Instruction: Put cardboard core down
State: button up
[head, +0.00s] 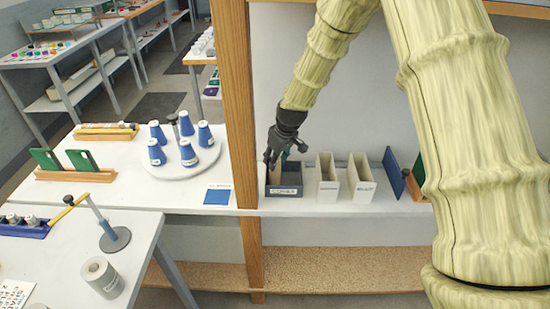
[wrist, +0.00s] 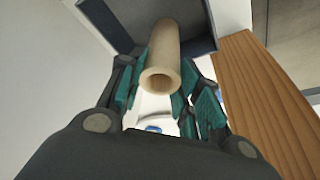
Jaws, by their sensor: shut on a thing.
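The cardboard core (wrist: 163,48) is a tan hollow tube, its open near end facing the camera in the wrist view. My gripper (wrist: 158,88) is shut on it, with teal pads on both sides. In the head view my gripper (head: 279,157) points down at the dark grey bin (head: 285,191) on the shelf. The tan core (head: 276,174) shows below the fingers, at the bin's left side. The dark bin (wrist: 112,22) also shows behind the core in the wrist view. I cannot tell whether the core touches the bin's floor.
Two cream upright holders (head: 327,180) stand right of the bin, then a blue panel (head: 394,174). A wooden post (head: 237,110) rises close on the left. Beyond it are a round white turntable (head: 185,165) with blue cones and a blue card (head: 217,196).

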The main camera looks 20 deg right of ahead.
jog(key=shift+f, duration=0.1)
jog(key=o, duration=1)
jog(key=shift+o, duration=0.2)
jog(key=b+v, duration=0.3)
jog(key=v, duration=0.9)
